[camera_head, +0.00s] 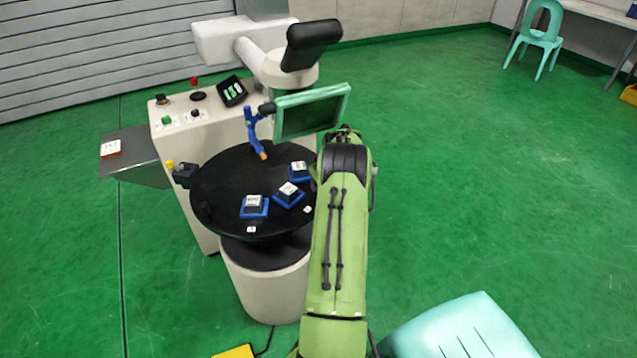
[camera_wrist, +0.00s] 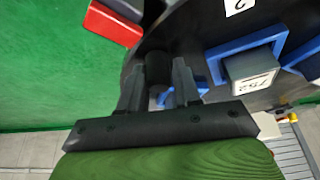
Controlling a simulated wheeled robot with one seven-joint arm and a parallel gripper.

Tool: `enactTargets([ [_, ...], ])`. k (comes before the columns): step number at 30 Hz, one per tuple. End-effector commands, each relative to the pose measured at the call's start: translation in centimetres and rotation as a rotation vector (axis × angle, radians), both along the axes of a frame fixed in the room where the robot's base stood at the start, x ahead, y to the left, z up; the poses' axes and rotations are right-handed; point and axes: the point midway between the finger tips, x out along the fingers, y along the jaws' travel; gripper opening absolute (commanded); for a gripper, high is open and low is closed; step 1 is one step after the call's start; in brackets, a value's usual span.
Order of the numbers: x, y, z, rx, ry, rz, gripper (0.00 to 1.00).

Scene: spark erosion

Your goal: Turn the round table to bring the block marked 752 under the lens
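The round table (camera_head: 225,210) is a black disc on a pale drum. Three pale-topped blocks in blue holders show on it in the head view; their marks are too small to read there. In the wrist view the block marked 752 (camera_wrist: 255,82) sits in a blue holder (camera_wrist: 222,66) right of my gripper. My gripper (camera_wrist: 158,88) has its fingers apart, one on each side of a black upright peg (camera_wrist: 158,68) at the table's edge. I cannot tell whether they touch it. My arm hides the gripper in the head view. I cannot clearly make out the lens.
A green-framed screen (camera_head: 312,113) and a blue nozzle with an orange tip (camera_head: 254,133) stand over the table's back. The machine's control panel (camera_head: 185,110) is behind left. A red block (camera_wrist: 113,22) shows beside the fingers. A turquoise chair (camera_head: 460,330) is at lower right.

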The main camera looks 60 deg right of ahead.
Motion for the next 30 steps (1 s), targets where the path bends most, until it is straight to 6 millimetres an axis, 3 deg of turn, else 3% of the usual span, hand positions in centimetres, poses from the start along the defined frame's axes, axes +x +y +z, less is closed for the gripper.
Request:
enactTargets([
  [4, 0.0, 0.0, 0.0, 0.000, 0.000, -0.001, 0.53],
  [12, -0.1, 0.0, 0.3, -0.001, 0.000, -0.003, 0.53],
  [22, -2.2, 1.0, 6.1, -0.001, 0.000, -0.003, 0.53],
  [30, -2.6, 1.3, 6.9, 0.001, 0.001, -0.002, 0.53],
])
